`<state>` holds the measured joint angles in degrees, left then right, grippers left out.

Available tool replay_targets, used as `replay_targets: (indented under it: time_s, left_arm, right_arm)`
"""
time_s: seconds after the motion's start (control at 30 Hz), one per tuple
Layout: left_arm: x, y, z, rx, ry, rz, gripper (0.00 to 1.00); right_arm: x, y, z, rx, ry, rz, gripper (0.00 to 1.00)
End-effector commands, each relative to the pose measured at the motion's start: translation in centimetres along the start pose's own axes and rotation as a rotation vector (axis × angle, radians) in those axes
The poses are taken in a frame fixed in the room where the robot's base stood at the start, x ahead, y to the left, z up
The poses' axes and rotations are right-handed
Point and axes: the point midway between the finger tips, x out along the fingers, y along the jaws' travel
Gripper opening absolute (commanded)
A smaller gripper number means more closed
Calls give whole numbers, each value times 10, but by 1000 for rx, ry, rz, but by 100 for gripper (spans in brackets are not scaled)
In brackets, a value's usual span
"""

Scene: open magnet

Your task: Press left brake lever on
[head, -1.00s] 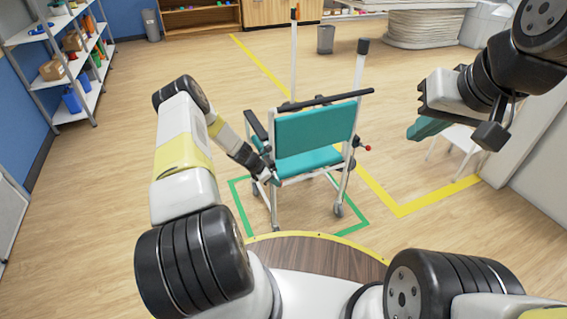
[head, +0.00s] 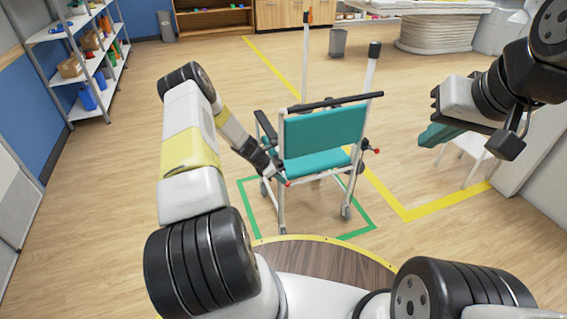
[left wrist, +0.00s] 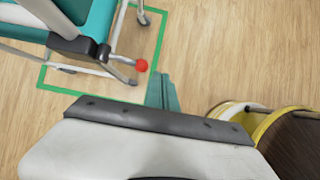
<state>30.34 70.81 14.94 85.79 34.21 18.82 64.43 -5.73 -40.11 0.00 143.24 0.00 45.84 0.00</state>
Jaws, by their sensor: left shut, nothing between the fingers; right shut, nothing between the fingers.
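A teal wheeled chair (head: 324,131) with a white frame stands ahead; part of it also shows in the left wrist view (left wrist: 95,18). Its left brake lever ends in a red knob (head: 288,183), clear in the left wrist view (left wrist: 141,65). A second red knob (head: 377,151) sticks out on the chair's right side. My left gripper (head: 274,172) is at the chair's left side; its teal fingers (left wrist: 163,90) are shut and empty, just beside the knob with a small gap in the picture. My right gripper (head: 432,134) is shut and empty, raised at the right.
A green floor outline (head: 356,233) surrounds the chair's wheels. A small white stool (head: 470,146) stands behind my right gripper. A shelf (head: 80,60) stands at the far left and a bin (head: 338,42) at the back. The floor left of the chair is clear.

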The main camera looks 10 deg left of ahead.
Motion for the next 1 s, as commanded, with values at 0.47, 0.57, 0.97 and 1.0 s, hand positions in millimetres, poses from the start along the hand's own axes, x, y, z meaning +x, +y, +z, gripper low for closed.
replay_targets:
  time_s: [0.47,0.57,0.97,1.0]
  left_arm:
    - [-77,-39,-6,-2,-1,1,0]
    - [-86,-44,-7,-1,0,0,0]
    - [-92,-48,-8,0,0,0,0]
    - [-92,-48,-8,0,0,0,0]
  right_arm:
    - [0,0,0,0,0,0,0]
    - [0,0,0,0,0,0,0]
    - [0,0,0,0,0,0,0]
    - [0,0,0,0,0,0,0]
